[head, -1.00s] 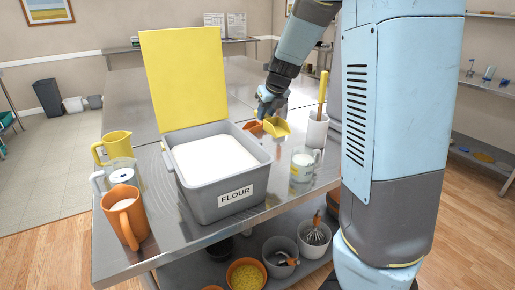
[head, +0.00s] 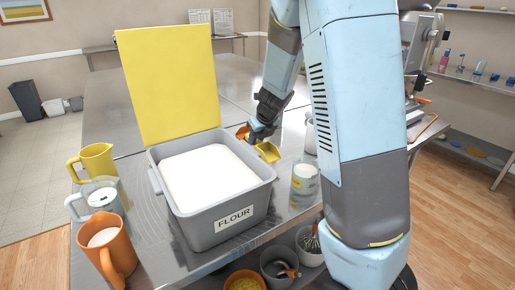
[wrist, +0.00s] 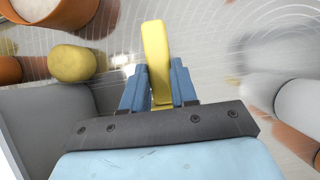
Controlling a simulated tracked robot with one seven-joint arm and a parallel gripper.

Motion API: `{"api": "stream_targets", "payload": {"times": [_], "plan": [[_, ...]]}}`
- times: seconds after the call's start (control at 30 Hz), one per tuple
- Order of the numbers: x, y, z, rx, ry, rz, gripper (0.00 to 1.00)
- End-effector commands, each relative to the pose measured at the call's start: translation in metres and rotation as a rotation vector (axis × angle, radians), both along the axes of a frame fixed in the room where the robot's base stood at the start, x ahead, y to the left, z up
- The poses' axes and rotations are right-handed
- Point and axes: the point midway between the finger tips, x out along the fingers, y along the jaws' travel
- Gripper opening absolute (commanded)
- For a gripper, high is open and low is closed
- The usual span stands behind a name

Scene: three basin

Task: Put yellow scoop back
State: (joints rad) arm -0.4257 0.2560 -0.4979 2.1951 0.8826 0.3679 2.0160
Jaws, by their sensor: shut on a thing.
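The yellow scoop (head: 268,152) is at the right of the flour bin in the head view, over the steel table. My gripper (head: 257,136) is shut on it. In the wrist view its yellow handle (wrist: 155,50) stands between the two blue fingers of my gripper (wrist: 157,88). I cannot tell whether the scoop touches the table. The grey flour bin (head: 205,233) is full of white flour, and its yellow lid (head: 168,85) stands open at the back. An orange scoop (head: 242,132) lies behind my gripper, partly hidden.
A yellow jug (head: 95,160), a clear jug (head: 103,200) and an orange jug (head: 115,262) stand left of the bin. A glass measuring cup (head: 304,180) stands to its right. A white crock (head: 310,140) is mostly behind my arm. The table's far part is clear.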

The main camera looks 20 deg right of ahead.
Motion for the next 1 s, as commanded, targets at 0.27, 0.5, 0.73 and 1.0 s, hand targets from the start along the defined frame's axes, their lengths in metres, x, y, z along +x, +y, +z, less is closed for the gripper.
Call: {"api": "stream_targets", "payload": {"times": [0.27,0.5,0.73,1.0], "plan": [[-0.001,0.0,-0.031,0.002,0.003,-0.002,0.0],[0.0,0.0,-0.041,0.0,0.001,0.0,0.0],[0.0,0.0,-0.041,0.0,0.001,0.0,0.0],[0.0,0.0,-0.041,0.0,0.001,0.0,0.5]]}}
